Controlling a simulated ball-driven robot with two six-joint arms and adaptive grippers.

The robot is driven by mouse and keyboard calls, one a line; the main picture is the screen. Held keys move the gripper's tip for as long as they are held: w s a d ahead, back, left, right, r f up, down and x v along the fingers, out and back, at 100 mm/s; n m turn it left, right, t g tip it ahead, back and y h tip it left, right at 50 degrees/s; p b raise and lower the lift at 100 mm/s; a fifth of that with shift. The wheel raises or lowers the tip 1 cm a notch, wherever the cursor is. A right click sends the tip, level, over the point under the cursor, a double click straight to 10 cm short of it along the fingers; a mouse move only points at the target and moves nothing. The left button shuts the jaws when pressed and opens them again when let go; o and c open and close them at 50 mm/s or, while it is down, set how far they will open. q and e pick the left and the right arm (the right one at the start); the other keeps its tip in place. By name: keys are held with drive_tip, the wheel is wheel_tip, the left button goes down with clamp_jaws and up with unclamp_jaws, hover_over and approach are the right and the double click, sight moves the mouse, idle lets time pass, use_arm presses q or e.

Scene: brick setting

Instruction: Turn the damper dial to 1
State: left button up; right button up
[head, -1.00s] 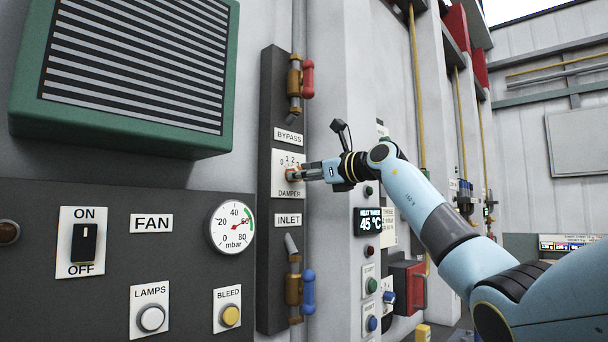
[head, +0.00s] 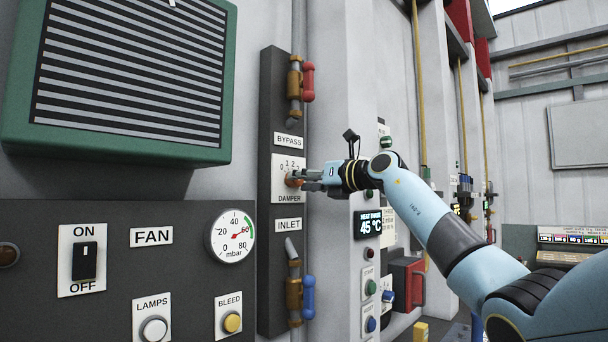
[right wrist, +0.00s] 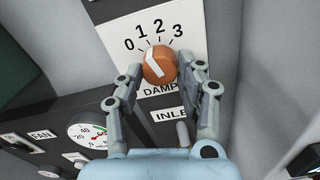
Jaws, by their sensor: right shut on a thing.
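The damper dial is an orange knob (right wrist: 158,65) on a white plate (right wrist: 188,55) marked 0, 1, 2, 3. In the right wrist view its white pointer slants up and left, about towards the 1. My right gripper (right wrist: 167,76) is shut on the knob, with one finger at each side. In the head view the knob (head: 292,180) shows partly behind the right gripper (head: 302,179), which reaches in from the right. My left gripper is in neither view.
The bypass lever (head: 307,82) is above the dial and the inlet lever (head: 308,295) below it. A pressure gauge (head: 231,237) and the fan switch (head: 84,261) are to the left. A temperature display (head: 368,224) and buttons sit below my right arm.

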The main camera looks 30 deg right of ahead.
idle(0.5)
drive_tip(key=o, duration=1.1)
drive_tip(key=shift+o, duration=0.2)
drive_tip(key=shift+s+d, duration=0.1)
drive_tip(key=v, duration=1.1)
drive_tip(key=shift+s, duration=0.35)
drive_tip(key=shift+d, duration=0.15)
